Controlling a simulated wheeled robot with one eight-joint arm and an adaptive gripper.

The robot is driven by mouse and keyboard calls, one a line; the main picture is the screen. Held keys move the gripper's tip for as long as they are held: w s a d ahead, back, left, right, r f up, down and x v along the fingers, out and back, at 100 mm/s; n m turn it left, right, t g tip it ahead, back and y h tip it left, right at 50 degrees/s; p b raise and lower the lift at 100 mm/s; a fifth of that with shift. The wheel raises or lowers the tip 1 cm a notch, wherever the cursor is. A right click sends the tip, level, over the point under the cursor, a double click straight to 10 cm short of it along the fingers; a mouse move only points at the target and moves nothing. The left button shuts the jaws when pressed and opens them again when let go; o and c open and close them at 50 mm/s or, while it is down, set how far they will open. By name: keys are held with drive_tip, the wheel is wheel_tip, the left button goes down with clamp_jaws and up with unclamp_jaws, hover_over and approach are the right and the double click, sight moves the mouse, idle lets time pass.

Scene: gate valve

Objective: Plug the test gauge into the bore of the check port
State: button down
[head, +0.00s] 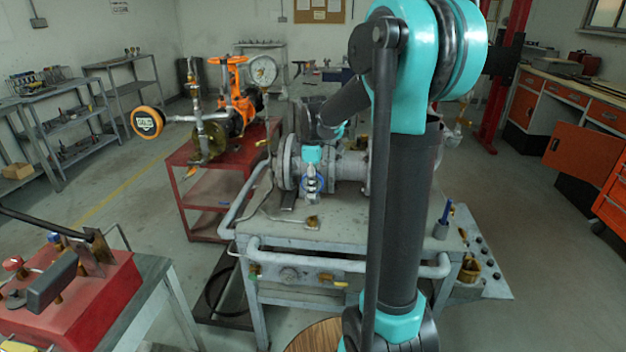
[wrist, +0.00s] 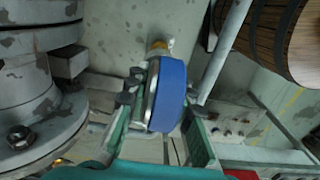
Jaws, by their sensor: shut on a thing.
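The test gauge is a short round body with a blue rim (wrist: 168,95), seen nearly edge-on in the wrist view. My gripper (wrist: 157,108) is shut on it, with dark pads on either side. In the head view my gripper (head: 312,178) hangs over the grey workbench, in front of the valve body, and the blue gauge rim (head: 318,184) shows between its fingers. A brass and pale fitting (wrist: 158,47) shows just beyond the gauge; I cannot tell whether it is the gauge's stem or the check port. A small brass fitting (head: 312,222) sits on the bench below my gripper.
The grey flanged valve body (head: 345,166) lies behind my gripper; its flange (wrist: 35,90) fills the left of the wrist view. Rails edge the grey workbench (head: 375,232). A red cart (head: 200,155) with an orange valve stands left. A wooden barrel (wrist: 290,40) is at upper right.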

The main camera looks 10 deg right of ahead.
sight(312, 203)
drive_tip(key=shift+f, duration=3.1)
drive_tip(key=shift+f, duration=1.25)
idle(0.6)
drive_tip(key=c, duration=1.2)
unclamp_jaws()
drive_tip(key=o, duration=0.5)
drive_tip(key=shift+c, duration=0.2)
drive_tip(key=shift+r, duration=4)
